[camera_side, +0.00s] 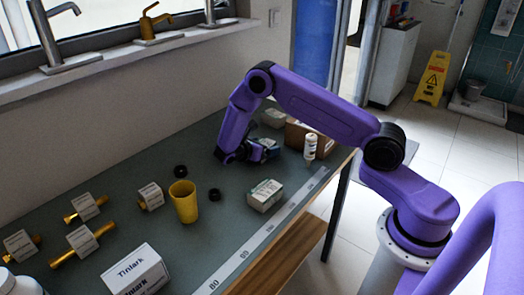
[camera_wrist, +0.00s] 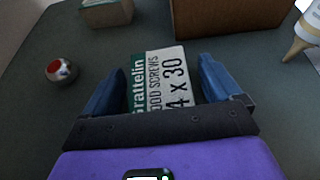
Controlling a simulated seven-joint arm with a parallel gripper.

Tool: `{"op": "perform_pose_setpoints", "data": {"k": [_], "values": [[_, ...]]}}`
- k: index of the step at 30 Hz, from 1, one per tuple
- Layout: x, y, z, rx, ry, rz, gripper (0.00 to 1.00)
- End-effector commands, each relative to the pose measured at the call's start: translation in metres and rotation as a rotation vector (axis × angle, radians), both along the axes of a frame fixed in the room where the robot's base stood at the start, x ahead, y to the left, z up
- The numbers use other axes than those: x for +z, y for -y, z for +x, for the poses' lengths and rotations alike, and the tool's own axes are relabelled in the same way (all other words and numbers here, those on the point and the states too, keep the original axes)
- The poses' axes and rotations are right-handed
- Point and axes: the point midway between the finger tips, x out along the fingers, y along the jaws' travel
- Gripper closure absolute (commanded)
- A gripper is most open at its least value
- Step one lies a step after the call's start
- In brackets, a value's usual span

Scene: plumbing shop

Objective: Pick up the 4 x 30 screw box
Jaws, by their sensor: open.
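The 4 x 30 screw box (camera_wrist: 160,72), white and green with the words "Grattelin" and "wood screws", lies between my gripper's blue fingers in the wrist view. My gripper (camera_wrist: 163,85) is open, with one finger on each side of the box. Whether the fingers touch it I cannot tell. The near end of the box is hidden by the gripper body. In the side view my gripper (camera_side: 262,153) is low over the bench, and the box is mostly hidden by it.
A brown carton (camera_side: 305,139) and a white bottle (camera_side: 310,147) stand close by. A similar box (camera_side: 273,118) lies beyond; another box (camera_side: 265,195) is near the ruler. A yellow cup (camera_side: 184,202), black rings and brass fittings lie left. A red-centred metal knob (camera_wrist: 61,70) is left.

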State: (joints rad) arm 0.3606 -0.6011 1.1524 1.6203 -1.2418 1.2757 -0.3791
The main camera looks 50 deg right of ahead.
Motion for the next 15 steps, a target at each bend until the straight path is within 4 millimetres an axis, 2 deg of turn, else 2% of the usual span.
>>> {"op": "perform_pose_setpoints", "data": {"k": [8, 9, 14, 15], "values": [[-0.001, 0.0022, 0.0006, 0.002, 0.001, 0.0, 0.08], [-0.001, 0.0022, 0.0006, 0.002, 0.001, 0.0, 0.22], [-0.0009, 0.0021, 0.0005, 0.002, 0.001, 0.0, 0.74], [-0.0004, 0.0021, 0.0007, 0.001, 0.002, -0.001, 0.74]]}}
